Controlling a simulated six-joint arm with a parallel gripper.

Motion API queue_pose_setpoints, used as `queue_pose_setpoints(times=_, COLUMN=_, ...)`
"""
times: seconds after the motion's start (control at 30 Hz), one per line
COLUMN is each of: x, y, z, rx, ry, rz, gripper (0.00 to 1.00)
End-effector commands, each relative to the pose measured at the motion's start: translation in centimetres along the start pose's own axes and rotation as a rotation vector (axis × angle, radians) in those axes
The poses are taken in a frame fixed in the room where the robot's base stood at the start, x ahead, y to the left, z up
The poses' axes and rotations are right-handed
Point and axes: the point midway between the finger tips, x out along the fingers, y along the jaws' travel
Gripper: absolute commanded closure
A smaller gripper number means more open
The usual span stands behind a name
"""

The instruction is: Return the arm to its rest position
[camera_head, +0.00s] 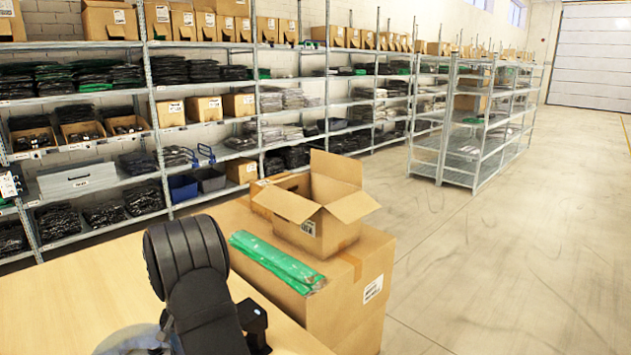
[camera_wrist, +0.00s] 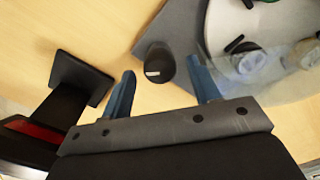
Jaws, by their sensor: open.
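My arm (camera_head: 190,270) shows at the lower left of the head view, folded over the wooden table (camera_head: 70,300). The gripper's fingers do not show there. In the wrist view my gripper (camera_wrist: 165,90) has its two blue-grey fingers spread apart. I see nothing held between them. A small dark round knob-like part (camera_wrist: 159,63) lies beyond the fingers, and I cannot tell its distance. The table's wooden top (camera_wrist: 100,25) fills much of the wrist view.
A large carton (camera_head: 345,310) stands against the table, with a green bagged item (camera_head: 275,262) and an open box (camera_head: 318,228) on top. A black stand-like object (camera_wrist: 75,85) is left of the fingers in the wrist view. Stocked shelves (camera_head: 280,80) line the back. The floor (camera_head: 520,250) at right is clear.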

Motion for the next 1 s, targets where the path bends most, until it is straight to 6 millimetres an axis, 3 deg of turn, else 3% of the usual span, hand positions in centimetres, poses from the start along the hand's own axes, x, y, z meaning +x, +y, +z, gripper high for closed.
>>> queue_pose_setpoints(times=0.87, x=-16.9, y=0.0, z=-0.1, rx=0.000, ry=0.005, rz=-0.002, gripper=0.44)
queue_pose_setpoints(times=1.0, x=-13.7, y=0.0, z=0.1, rx=0.000, ry=-0.005, rz=0.002, gripper=0.44)
